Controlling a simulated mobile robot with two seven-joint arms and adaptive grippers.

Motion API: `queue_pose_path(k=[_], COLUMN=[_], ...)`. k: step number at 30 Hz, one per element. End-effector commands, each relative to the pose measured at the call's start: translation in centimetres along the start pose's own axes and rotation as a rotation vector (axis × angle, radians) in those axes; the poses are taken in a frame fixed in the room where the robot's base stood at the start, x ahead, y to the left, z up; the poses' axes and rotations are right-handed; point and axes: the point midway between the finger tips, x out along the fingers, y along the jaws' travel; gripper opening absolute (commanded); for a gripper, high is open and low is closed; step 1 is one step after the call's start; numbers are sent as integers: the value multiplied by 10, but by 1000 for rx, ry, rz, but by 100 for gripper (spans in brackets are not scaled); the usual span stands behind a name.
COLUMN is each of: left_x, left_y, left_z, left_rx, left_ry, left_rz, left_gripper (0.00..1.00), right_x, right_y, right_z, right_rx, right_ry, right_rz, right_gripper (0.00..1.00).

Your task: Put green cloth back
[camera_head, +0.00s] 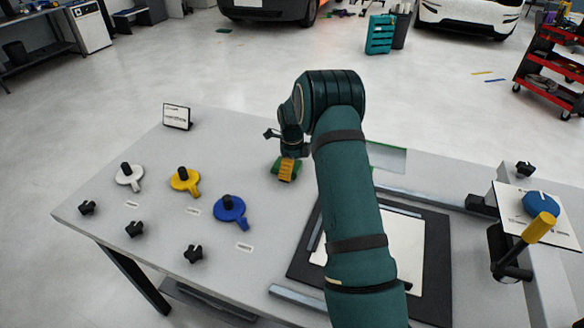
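My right arm reaches up across the middle of the table (230,128). Its dark gripper (284,143) is bent down at the far side of the table. Just below it is a small green item (277,168) with a yellow block-like part (287,170) on it; the green part looks like the cloth. The gripper is right above or touching this item; I cannot tell which. The fingers are small and partly hidden by the wrist, so their opening is unclear. My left gripper is out of view.
White (129,176), yellow (186,180) and blue (231,211) handled tools lie at left, with several black knobs and labels. A sign (176,117) stands behind. A black-framed panel (437,255) lies under my arm. A side stand (560,228) holds a blue disc with a yellow handle.

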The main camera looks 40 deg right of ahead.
Motion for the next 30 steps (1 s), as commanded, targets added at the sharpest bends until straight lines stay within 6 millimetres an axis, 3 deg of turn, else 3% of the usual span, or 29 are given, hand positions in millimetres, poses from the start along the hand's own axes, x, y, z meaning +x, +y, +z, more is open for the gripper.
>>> queue_pose_path(k=[8,21,30], left_x=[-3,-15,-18], left_y=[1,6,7], left_z=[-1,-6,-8], left_rx=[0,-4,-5], left_ry=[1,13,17], left_rz=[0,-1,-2], left_gripper=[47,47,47], right_x=[-13,-98,-123], right_y=[-1,0,0], right_z=[0,0,0], right_rx=[0,0,0], right_ry=[-2,-3,0], right_rz=[-2,-3,0], right_gripper=[100,100,100])
